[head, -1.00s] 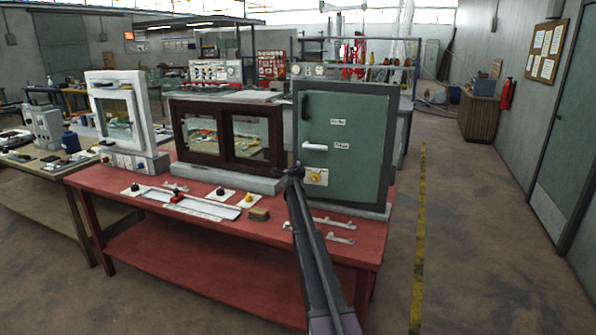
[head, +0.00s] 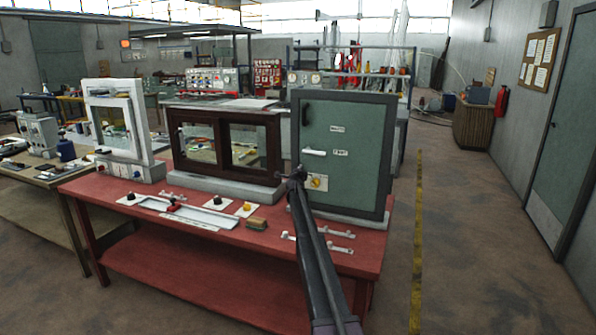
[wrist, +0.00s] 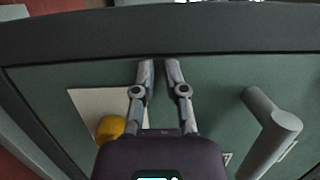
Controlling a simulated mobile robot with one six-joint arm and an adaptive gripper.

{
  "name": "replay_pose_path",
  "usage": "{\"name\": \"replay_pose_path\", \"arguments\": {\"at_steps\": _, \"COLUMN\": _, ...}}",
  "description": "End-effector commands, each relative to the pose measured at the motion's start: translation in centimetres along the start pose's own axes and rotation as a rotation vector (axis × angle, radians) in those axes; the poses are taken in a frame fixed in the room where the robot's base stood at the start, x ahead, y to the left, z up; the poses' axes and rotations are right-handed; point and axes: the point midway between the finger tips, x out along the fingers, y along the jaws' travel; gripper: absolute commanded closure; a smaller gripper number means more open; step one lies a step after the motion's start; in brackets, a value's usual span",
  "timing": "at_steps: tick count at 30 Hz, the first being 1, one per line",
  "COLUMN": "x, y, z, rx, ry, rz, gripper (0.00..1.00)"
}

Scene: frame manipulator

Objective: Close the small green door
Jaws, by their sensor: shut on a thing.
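The green door (head: 352,140) is the front of a dark-framed cabinet at the right end of the red table. It looks flush with its frame, though a small gap would be hard to see. It has a pale lever handle (head: 314,152), which also shows at the right in the wrist view (wrist: 272,128). My gripper (head: 294,170) is at the door's lower left, beside the yellow knob (head: 316,183). In the wrist view my gripper (wrist: 160,68) has its fingers close together against the door, near its dark edge. What lies between the tips is hard to see.
A brown cabinet with sliding glass doors (head: 222,142) stands left of the green one, and a white framed window unit (head: 121,125) farther left. Small fittings and a rail (head: 190,213) lie along the red table's (head: 170,265) front. The floor to the right is clear.

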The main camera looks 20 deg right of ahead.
Motion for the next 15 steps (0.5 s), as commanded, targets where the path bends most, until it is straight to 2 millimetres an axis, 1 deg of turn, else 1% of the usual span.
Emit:
{"name": "replay_pose_path", "arguments": {"at_steps": 1, "x": 1.0, "y": -0.1, "z": -0.8, "rx": -0.007, "ry": 0.014, "rz": -0.001, "gripper": 1.0}}
{"name": "replay_pose_path", "arguments": {"at_steps": 5, "x": 0.3, "y": -0.2, "z": -0.5, "rx": -0.006, "ry": 0.012, "rz": -0.002, "gripper": 1.0}}
{"name": "replay_pose_path", "arguments": {"at_steps": 11, "x": -2.1, "y": -0.5, "z": 0.7, "rx": -0.004, "ry": 0.004, "rz": -0.004, "gripper": 1.0}}
{"name": "replay_pose_path", "arguments": {"at_steps": 14, "x": -3.6, "y": -0.6, "z": 1.4, "rx": -0.003, "ry": 0.001, "rz": -0.005, "gripper": 1.0}}
{"name": "replay_pose_path", "arguments": {"at_steps": 15, "x": -4.4, "y": -0.6, "z": 1.6, "rx": -0.003, "ry": 0.0, "rz": -0.005, "gripper": 1.0}}
